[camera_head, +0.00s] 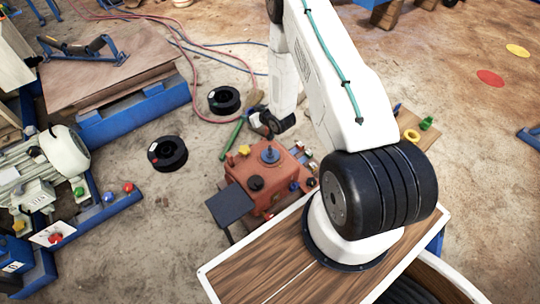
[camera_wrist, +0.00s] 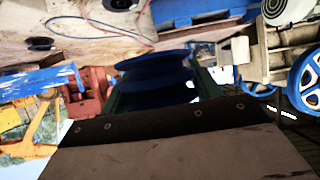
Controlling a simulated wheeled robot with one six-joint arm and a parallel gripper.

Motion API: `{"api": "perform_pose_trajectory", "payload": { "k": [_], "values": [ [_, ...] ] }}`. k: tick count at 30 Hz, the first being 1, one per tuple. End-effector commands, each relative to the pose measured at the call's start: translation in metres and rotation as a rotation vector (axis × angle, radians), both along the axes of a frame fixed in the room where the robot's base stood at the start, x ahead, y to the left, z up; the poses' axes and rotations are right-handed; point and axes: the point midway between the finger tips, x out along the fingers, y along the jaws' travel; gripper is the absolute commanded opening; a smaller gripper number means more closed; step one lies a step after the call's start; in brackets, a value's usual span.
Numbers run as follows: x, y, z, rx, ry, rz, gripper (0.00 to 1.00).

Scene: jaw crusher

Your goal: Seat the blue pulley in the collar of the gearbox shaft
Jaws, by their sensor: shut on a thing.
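The blue pulley (camera_wrist: 155,82) looms dark in the middle of the wrist view, close to the camera, its rim at the top. My gripper is shut on it; a broad dark pad hides its lower part. In the head view my gripper (camera_head: 272,124) is above and behind the red gearbox (camera_head: 262,182), and I cannot make out the pulley in it. A blue-grey round part with an upright stub (camera_head: 270,153) shows on top of the gearbox. A red body, likely the gearbox (camera_wrist: 92,84), shows left of the pulley in the wrist view.
Two black spools (camera_head: 224,100) (camera_head: 167,153) lie on the floor. A green-handled tool (camera_head: 233,138) lies beside the gearbox. A blue bench with a wooden top (camera_head: 110,75) stands at the upper left, a motor (camera_head: 60,160) at the left. Hoses cross the floor. Open floor lies at the upper right.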

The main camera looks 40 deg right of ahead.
Motion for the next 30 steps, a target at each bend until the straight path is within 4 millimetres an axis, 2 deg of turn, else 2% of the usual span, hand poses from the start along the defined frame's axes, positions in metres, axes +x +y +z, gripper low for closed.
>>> {"api": "perform_pose_trajectory", "payload": {
  "k": [1,3,6,9,16,21,26,30],
  "values": [
    [-0.009,-0.01,-0.026,0.003,0.005,0.002,0.28],
    [-0.02,-0.021,-0.054,0.004,0.005,0.009,0.28],
    [-0.035,-0.031,-0.086,0.002,0.002,0.018,0.28],
    [-0.046,-0.037,-0.109,0.001,0.001,0.025,0.28],
    [-0.057,-0.04,-0.143,0.001,0.0,0.033,0.28],
    [-0.056,-0.04,-0.173,-0.001,0.0,0.034,0.28],
    [-0.056,-0.04,-0.187,0.0,0.0,0.033,0.28],
    [-0.057,-0.04,-0.208,0.0,0.0,0.033,0.28]
  ]
}}
